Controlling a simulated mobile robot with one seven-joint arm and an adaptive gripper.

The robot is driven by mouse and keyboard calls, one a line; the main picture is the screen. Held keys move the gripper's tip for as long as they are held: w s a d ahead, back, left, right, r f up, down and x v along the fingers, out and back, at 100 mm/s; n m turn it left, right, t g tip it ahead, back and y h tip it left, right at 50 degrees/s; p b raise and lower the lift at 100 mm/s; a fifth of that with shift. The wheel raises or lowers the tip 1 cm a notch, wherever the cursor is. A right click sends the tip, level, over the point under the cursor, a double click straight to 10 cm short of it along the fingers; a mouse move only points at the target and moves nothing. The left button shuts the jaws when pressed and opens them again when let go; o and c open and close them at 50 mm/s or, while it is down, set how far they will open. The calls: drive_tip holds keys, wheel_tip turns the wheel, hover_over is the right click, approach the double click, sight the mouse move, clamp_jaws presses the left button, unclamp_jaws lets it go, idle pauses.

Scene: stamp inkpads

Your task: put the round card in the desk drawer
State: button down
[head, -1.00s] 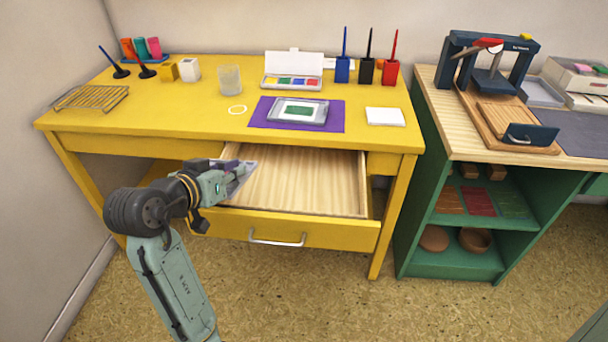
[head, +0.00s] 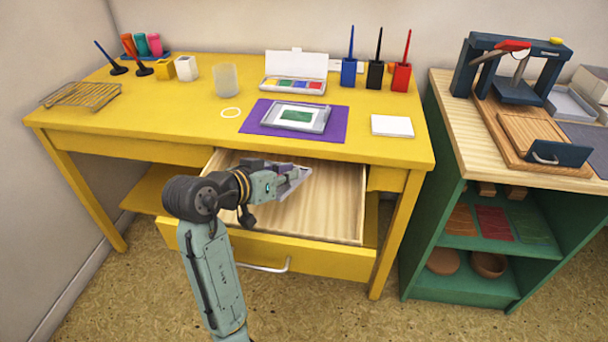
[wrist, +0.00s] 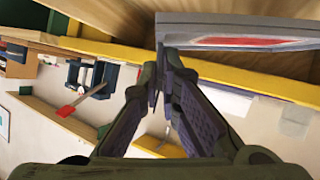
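A pale ring (head: 231,113), the only round, card-like outline I see, lies flat on the yellow desk (head: 175,105) left of the purple mat. The desk drawer (head: 325,200) is pulled out, its pale wooden floor showing. My gripper (head: 300,178) is over the open drawer, below the desk top and apart from the ring. In the wrist view its fingers (wrist: 162,60) are close together at the tips. A grey slab with a red panel (wrist: 245,41) shows right at the tips; I cannot tell whether it is held. My arm hides part of the drawer.
On the desk are a green-windowed pad (head: 297,116) on a purple mat (head: 258,128), a white block (head: 392,126), a glass (head: 226,80), a paint box (head: 291,85), stamp holders (head: 375,75) and a wire rack (head: 80,96). A green shelf unit (head: 418,235) stands at right.

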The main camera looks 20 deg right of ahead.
sight(300, 172)
drive_tip(key=x, duration=0.5)
drive_tip(key=shift+d+f, duration=0.15)
drive_tip(key=shift+w+d+f, duration=0.25)
drive_tip(key=shift+d+f, duration=0.2)
drive_tip(key=shift+w+d+f, duration=0.3)
drive_tip(key=shift+d+f, duration=0.15)
drive_tip(key=shift+f, duration=0.2)
drive_tip(key=c, duration=1.8)
unclamp_jaws()
drive_tip(key=shift+r, duration=0.1)
